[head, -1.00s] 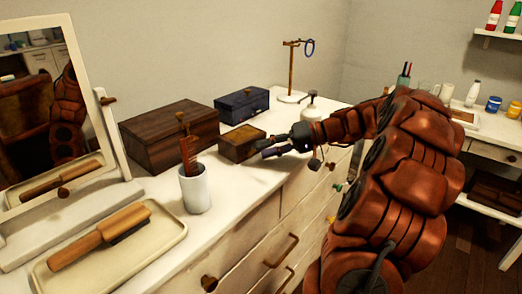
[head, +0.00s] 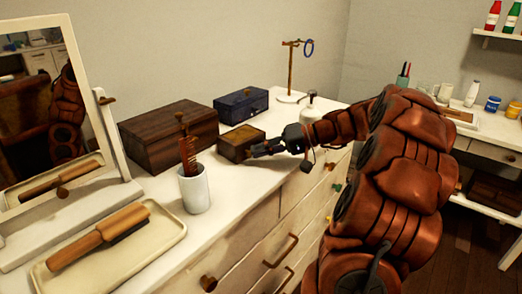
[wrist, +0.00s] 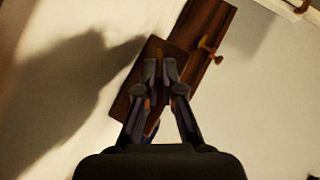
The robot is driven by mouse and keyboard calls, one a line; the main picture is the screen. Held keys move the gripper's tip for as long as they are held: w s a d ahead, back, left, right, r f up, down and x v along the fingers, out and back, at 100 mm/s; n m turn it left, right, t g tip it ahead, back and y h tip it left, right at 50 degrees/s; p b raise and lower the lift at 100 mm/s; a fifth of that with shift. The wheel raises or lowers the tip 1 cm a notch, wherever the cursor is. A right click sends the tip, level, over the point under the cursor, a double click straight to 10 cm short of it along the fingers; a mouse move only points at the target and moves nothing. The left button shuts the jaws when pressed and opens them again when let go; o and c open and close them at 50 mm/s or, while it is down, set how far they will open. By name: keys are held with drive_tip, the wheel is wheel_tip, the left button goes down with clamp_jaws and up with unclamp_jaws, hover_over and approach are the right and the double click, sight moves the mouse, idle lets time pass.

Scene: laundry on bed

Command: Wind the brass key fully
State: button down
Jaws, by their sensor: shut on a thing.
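A small brown box (head: 236,146) with a lighter top stands on the white dresser top. My gripper (head: 254,151) is at its right side, level with it. In the wrist view the box (wrist: 140,95) lies under my fingers, and my gripper (wrist: 164,70) is shut on a small brass-coloured piece, the brass key (wrist: 159,56), at the box. Most of the key is hidden by the fingertips. In the head view the key is too small to make out.
A large dark wooden box (head: 168,136) and a blue box (head: 241,104) stand behind. A white cup (head: 195,190) with a comb, a tray (head: 60,272) with a brush and a mirror are to the left. A white bottle (head: 312,108) stands near my wrist.

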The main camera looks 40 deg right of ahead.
idle(0.3)
drive_tip(key=shift+d+f+m+t+y+p, duration=0.1)
drive_tip(key=shift+f+m+t+y+p, duration=0.1)
drive_tip(key=shift+m+y, duration=0.3)
drive_tip(key=shift+f+m+t+y+p, duration=0.1)
drive_tip(key=shift+m+y+p, duration=0.1)
drive_tip(key=shift+m+y, duration=0.25)
drive_tip(key=c, duration=1.3)
unclamp_jaws()
drive_tip(key=v, duration=1.2)
